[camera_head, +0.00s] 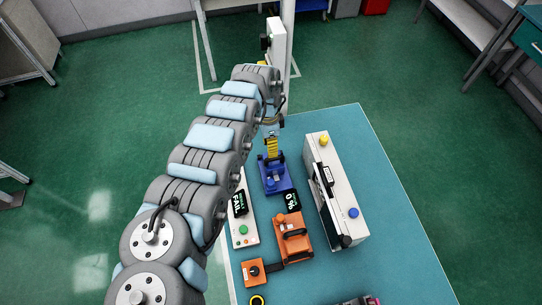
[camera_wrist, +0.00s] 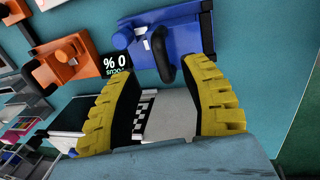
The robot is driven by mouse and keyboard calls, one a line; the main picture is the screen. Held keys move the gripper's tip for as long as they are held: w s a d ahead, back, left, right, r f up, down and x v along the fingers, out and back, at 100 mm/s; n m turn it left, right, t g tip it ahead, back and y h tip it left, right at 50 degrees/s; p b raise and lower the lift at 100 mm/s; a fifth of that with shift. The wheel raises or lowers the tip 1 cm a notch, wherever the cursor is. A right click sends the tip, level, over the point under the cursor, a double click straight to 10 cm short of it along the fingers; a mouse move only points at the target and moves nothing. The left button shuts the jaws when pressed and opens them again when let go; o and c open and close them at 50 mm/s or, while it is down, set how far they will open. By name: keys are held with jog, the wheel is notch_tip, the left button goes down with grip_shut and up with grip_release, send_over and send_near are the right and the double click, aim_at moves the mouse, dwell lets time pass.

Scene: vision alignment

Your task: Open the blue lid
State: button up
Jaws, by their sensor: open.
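The blue lid (camera_head: 276,186) is part of a small blue unit on the teal table, just below my gripper in the head view. In the wrist view the blue unit (camera_wrist: 188,38) fills the upper middle, with a black curved handle (camera_wrist: 161,58) sticking out toward me. My gripper (camera_wrist: 165,76) has yellow ribbed fingers spread apart, with the handle's end showing in the gap between the tips. I cannot tell its depth there. In the head view my gripper (camera_head: 270,148) is partly hidden by my arm. The lid looks shut.
Orange units (camera_head: 292,240) and (camera_head: 254,272) stand in front of the blue one. A small "0 %" display (camera_head: 292,201) is beside it. A long white box (camera_head: 335,190) stands to the right, a white panel reading FAIL (camera_head: 240,204) to the left. The table's right side (camera_head: 395,220) is clear.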

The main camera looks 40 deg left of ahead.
jog(key=shift+s+d+f, duration=0.1)
jog(key=shift+d+f, duration=0.05)
jog(key=shift+f, duration=0.75)
jog(key=shift+s+d+f, duration=0.1)
jog(key=shift+d+f, duration=0.05)
jog(key=shift+f, duration=0.7)
jog(key=shift+s+d+f, duration=0.1)
jog(key=shift+d+f, duration=0.05)
jog(key=shift+f, duration=0.75)
grip_shut()
